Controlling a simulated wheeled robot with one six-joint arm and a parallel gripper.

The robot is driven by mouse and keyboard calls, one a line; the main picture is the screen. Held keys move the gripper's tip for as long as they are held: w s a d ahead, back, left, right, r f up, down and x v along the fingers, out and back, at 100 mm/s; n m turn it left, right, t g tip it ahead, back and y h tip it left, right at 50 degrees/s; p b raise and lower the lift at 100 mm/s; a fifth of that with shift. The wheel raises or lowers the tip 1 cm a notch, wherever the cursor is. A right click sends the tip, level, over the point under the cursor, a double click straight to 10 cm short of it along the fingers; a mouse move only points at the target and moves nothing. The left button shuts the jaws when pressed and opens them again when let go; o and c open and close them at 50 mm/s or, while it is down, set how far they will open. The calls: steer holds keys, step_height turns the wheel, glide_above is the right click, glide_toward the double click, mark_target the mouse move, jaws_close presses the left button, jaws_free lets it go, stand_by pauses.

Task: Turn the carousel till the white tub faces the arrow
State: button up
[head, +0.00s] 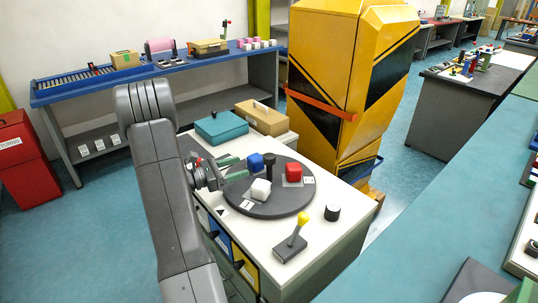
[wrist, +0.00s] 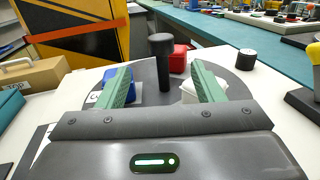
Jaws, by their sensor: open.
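The carousel (head: 272,207) is a dark round disc on a white-topped cabinet. It carries a blue tub (head: 256,163), a red tub (head: 293,172) and a white tub (head: 260,190). A black knobbed post (head: 270,160) stands on it among the tubs. My gripper (head: 241,168) reaches in from the left, with green fingers open and empty. In the wrist view the post (wrist: 163,70) shows upright between and beyond the fingertips; the fingers partly hide the blue tub (wrist: 117,76) and white tub (wrist: 188,93).
A base with a yellow-topped lever (head: 292,243) and a black round knob (head: 332,212) stand near the disc on the cabinet top. A teal box (head: 221,128) and a tan box (head: 262,117) lie behind. A yellow-black machine (head: 345,80) rises behind the cabinet.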

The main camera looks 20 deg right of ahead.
mark_target(274, 158)
steer(key=d+p, duration=0.1)
steer(key=d, duration=0.3)
steer(key=d+p, duration=0.1)
steer(key=d, duration=0.4)
steer(key=w+d+p, duration=0.1)
steer(key=d, duration=0.3)
steer(key=shift+w+d+p, duration=0.1)
steer(key=shift+d+p, duration=0.2)
steer(key=shift+d, duration=0.05)
jaws_close()
steer(key=m+g+b, duration=0.2)
steer(key=g, duration=0.1)
steer(key=shift+f+b, duration=0.15)
steer(key=shift+b, duration=0.25)
steer(key=shift+s+r+m+g+y+b, duration=0.15)
steer(key=shift+m+g+b, duration=0.15)
steer(key=shift+m+g, duration=0.4)
steer(key=shift+s+r+m+g+y+b, duration=0.15)
steer(key=shift+m+g+b, duration=0.2)
steer(key=shift+g, duration=0.65)
jaws_free()
steer(key=shift+f, duration=0.1)
